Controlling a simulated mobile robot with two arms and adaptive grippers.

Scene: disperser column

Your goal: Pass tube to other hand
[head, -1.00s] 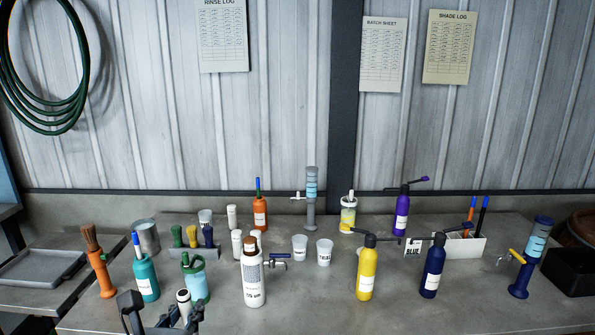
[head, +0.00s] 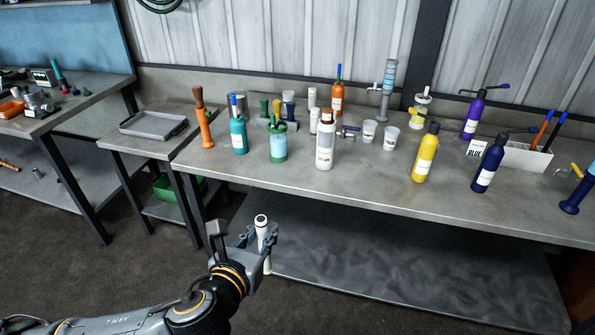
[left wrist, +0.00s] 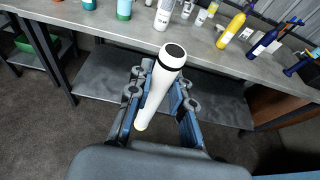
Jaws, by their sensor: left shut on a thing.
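A white tube (head: 262,232) with a dark ring near its top is held in my left gripper (head: 245,240), in front of the bench's front edge and below its top. In the left wrist view the tube (left wrist: 155,95) stands tilted between the two blue-grey fingers (left wrist: 160,105), its dark-ringed end towards the bench. The left gripper is shut on it. My right gripper is in neither view.
The grey bench (head: 330,185) carries several bottles, including a white one (head: 325,145), a teal one (head: 239,135) and a yellow one (head: 425,155). A low side table with a grey tray (head: 153,124) stands to the left. Open floor (head: 120,270) lies before the bench.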

